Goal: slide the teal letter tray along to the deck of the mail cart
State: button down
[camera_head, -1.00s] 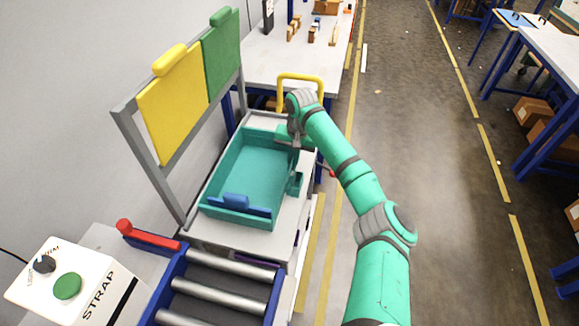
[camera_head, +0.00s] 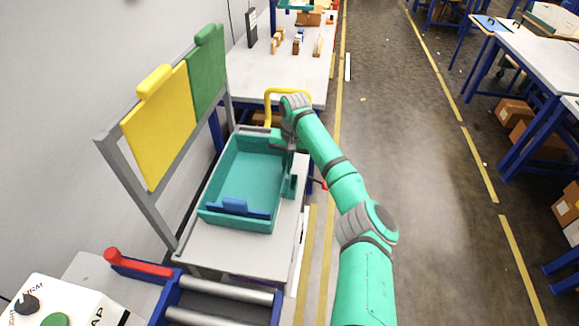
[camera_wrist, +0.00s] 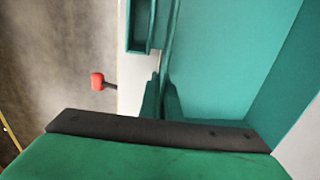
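The teal letter tray (camera_head: 245,181) lies flat on the grey deck (camera_head: 225,248) of the cart, towards the end with the yellow handle (camera_head: 288,92). A blue piece (camera_head: 236,207) shows on its near end, and a small teal holder (camera_head: 290,186) sits outside its right wall. My gripper (camera_head: 288,150) is at the right wall near the far corner. In the wrist view, my gripper's fingers (camera_wrist: 161,97) stand on either side of the tray's wall (camera_wrist: 171,45), closed on it. The exact contact is partly hidden.
A blue-framed roller conveyor (camera_head: 222,298) adjoins the cart's near end. A rack with yellow (camera_head: 157,125) and green (camera_head: 208,68) panels stands on the left. A white worktable (camera_head: 285,72) is beyond the handle. The right aisle floor (camera_head: 410,130) is clear.

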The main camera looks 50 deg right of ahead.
jog(key=c, duration=1.9)
grip_release()
jog(key=shift+s+d, duration=0.1)
jog(key=shift+s, duration=0.05)
jog(key=shift+a, duration=0.3)
jog(key=shift+d, duration=0.1)
jog(key=shift+r, duration=0.25)
jog(key=r, duration=0.9)
jog(key=shift+s+r, duration=0.1)
jog(key=shift+s, duration=0.1)
jog(key=shift+s+d+r, duration=0.1)
jog(key=shift+d+r, duration=0.1)
jog(key=shift+r, duration=0.35)
